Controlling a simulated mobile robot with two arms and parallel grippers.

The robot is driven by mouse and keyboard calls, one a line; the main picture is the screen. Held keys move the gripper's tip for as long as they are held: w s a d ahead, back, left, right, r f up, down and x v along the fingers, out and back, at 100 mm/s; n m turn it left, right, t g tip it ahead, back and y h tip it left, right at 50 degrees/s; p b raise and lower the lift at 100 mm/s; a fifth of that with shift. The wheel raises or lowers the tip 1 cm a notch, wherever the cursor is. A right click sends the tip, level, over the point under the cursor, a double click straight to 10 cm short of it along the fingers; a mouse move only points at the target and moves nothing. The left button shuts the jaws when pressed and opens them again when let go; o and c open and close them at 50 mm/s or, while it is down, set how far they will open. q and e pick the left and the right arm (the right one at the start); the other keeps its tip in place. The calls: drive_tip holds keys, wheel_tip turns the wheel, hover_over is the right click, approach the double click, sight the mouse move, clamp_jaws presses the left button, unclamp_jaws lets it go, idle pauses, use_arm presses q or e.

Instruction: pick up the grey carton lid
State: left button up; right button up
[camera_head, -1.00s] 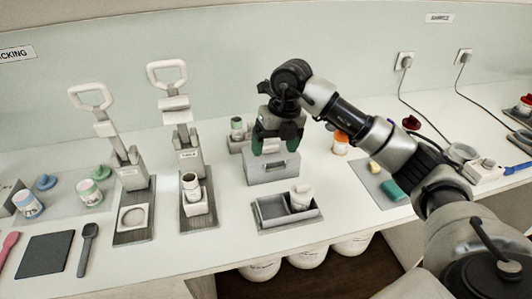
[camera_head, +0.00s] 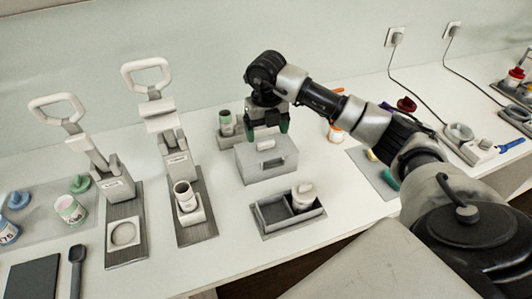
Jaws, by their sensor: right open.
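The grey carton lid (camera_head: 262,168) looks like a grey box shape with a slot in its front face, standing on the white counter. My right gripper (camera_head: 267,128) points down at the lid's top back edge. Its dark green fingertips are spread apart with nothing held between them. I cannot tell whether the fingers touch the lid. The open grey carton (camera_head: 262,228) sits in front of the lid, with a white jar (camera_head: 303,196) in its right compartment. My left gripper is not in view.
A grey holder with a green-topped jar (camera_head: 226,122) stands behind the lid on the left. Two presses with white handles (camera_head: 148,72) stand to the left. An orange-and-white jar (camera_head: 336,132) and a grey mat (camera_head: 368,170) are to the right, near my right arm.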

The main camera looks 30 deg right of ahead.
sight(266, 143)
wheel_tip(266, 143, down, 4)
drive_tip(key=shift+r+p, duration=0.15)
drive_tip(key=shift+p, duration=0.55)
drive_tip(key=shift+w+f, duration=0.1)
drive_tip(key=shift+f, duration=0.25)
drive_tip(key=shift+c, duration=1.4)
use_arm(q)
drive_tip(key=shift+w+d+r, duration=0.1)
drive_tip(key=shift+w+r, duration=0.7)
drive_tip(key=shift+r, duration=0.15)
use_arm(e)
drive_tip(key=c, duration=1)
drive_tip(key=shift+o, duration=0.2)
drive_tip(key=shift+r, duration=0.1)
